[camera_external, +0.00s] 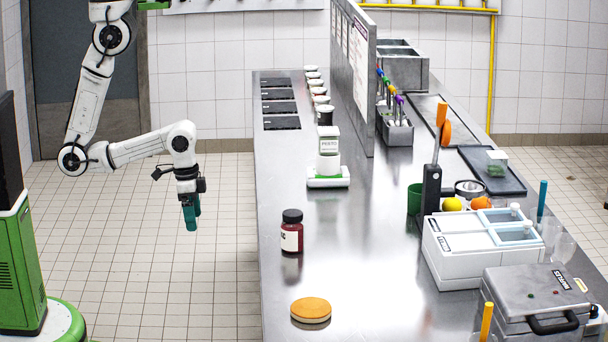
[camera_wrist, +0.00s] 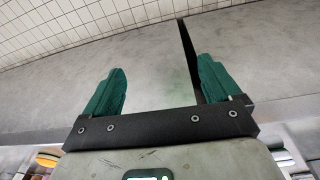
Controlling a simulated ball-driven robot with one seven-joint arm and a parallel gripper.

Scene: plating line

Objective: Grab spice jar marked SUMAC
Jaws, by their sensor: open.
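A jar (camera_external: 291,231) with dark red contents, a black lid and a white label stands upright on the steel counter, near its left edge. Its lettering is too small to read in full, so I cannot confirm SUMAC. My gripper (camera_external: 191,214) hangs left of the counter, over the floor and apart from the jar, its green fingers pointing down. In the wrist view my gripper (camera_wrist: 158,82) shows its two green fingers spread wide with nothing between them. I cannot make out the jar in the wrist view.
A round orange-topped item (camera_external: 311,310) lies in front of the jar. A white device marked PESTO (camera_external: 328,155) stands behind it. White-lidded containers (camera_external: 319,90) line up farther back. White bins (camera_external: 482,245) and a grey appliance (camera_external: 536,305) occupy the right. Counter around the jar is clear.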

